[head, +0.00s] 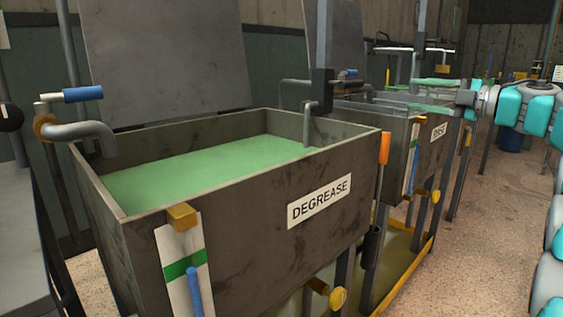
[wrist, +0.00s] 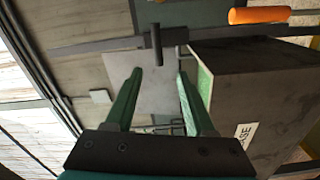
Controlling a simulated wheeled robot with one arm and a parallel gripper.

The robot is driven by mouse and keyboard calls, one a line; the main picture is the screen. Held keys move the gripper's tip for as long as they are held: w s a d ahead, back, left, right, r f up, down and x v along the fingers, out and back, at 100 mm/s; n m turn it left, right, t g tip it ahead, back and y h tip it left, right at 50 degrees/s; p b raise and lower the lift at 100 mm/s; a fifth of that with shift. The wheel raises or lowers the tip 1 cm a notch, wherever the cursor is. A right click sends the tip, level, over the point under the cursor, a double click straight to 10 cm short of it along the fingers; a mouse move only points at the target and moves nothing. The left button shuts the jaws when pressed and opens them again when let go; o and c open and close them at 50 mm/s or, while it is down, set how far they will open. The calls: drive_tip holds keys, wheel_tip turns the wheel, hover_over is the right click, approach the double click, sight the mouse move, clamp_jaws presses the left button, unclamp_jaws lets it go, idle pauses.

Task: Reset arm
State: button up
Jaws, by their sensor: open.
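My arm (head: 535,108), teal and white, reaches in from the right edge of the head view. My gripper (head: 412,96) is at its left end, with two green fingers spread apart, in front of or over the farther tank; the exact depth is hard to tell. In the wrist view my gripper (wrist: 160,73) shows both fingers apart with nothing held between them. A grey panel and a short dark bar (wrist: 156,45) show beyond the fingertips, and I see no contact with them.
A DEGREASE tank (head: 330,225) with green liquid stands in front, an orange handle (head: 384,148) at its right corner. It also shows in the wrist view (wrist: 265,85). A second labelled tank (head: 432,150) stands behind. Open floor (head: 490,230) lies at the right.

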drive_tip(key=w+d+r+m+t+h, duration=0.3)
drive_tip(key=w+r+m+t+h, duration=0.1)
drive_tip(key=r+m+t+h, duration=0.55)
drive_tip(key=s+d+f+m+g+h+p, duration=0.1)
drive_tip(key=s+d+f+m+g+h, duration=0.5)
drive_tip(key=m+h, duration=0.5)
drive_tip(key=s+a+f+m+g+y, duration=0.1)
drive_tip(key=s+a+f+m+g, duration=0.2)
drive_tip(key=f, duration=0.5)
drive_tip(key=s+a+f+m+g, duration=0.1)
drive_tip(key=s+a+f+g, duration=0.1)
drive_tip(key=s+f, duration=0.5)
drive_tip(key=s+a+f+m+g+y, duration=0.1)
drive_tip(key=s+a+f+m+g, duration=0.15)
drive_tip(key=f, duration=0.75)
drive_tip(key=s+a+f+g+y, duration=0.2)
drive_tip(key=s+a+f, duration=0.4)
drive_tip(key=s, duration=0.4)
drive_tip(key=s+a+f+n+g+y+p, duration=0.1)
drive_tip(key=s+a+f+g, duration=0.4)
drive_tip(key=s, duration=0.6)
drive_tip(key=s+a+f+n+g+y, duration=0.1)
drive_tip(key=s+a+f+g+y, duration=0.1)
drive_tip(key=s+a+f, duration=0.5)
drive_tip(key=s+g, duration=0.1)
drive_tip(key=s, duration=0.3)
drive_tip(key=shift+s+a+f+g+y, duration=0.2)
drive_tip(key=shift+a+f+g+y, duration=0.05)
drive_tip(key=shift+a+g+y, duration=0.1)
